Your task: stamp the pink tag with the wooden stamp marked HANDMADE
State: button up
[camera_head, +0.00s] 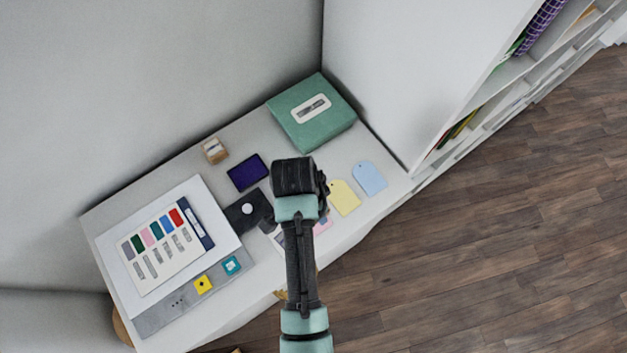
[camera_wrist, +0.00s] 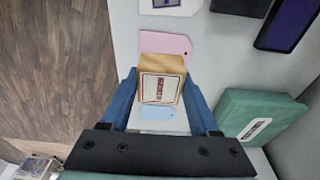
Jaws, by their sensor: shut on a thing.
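My gripper (camera_wrist: 161,92) is shut on a wooden block stamp (camera_wrist: 161,66) in the wrist view, one blue finger on each side. The stamp has a white label with a red border and dark marks, too small to read. The pink tag (camera_wrist: 176,43) lies flat on the table just beyond the stamp, partly covered by it in this view. In the head view the pink tag (camera_head: 324,226) peeks out beside my arm, which hides the stamp and the fingers. I cannot tell how high the stamp is above the table.
A yellow tag (camera_head: 344,198) and a blue tag (camera_head: 369,178) lie right of my arm. A green box (camera_head: 335,133) stands behind, near the shelf wall.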

jog(key=shift+f, duration=0.1)
jog(key=shift+d+f+b, duration=0.1)
jog(key=shift+f+b, duration=0.3)
jog(key=shift+b, duration=0.15)
jog(key=shift+f+b, duration=2.2)
jog(key=shift+b, duration=0.05)
jog(key=shift+f, duration=0.35)
jog(key=shift+r+p, duration=3.6)
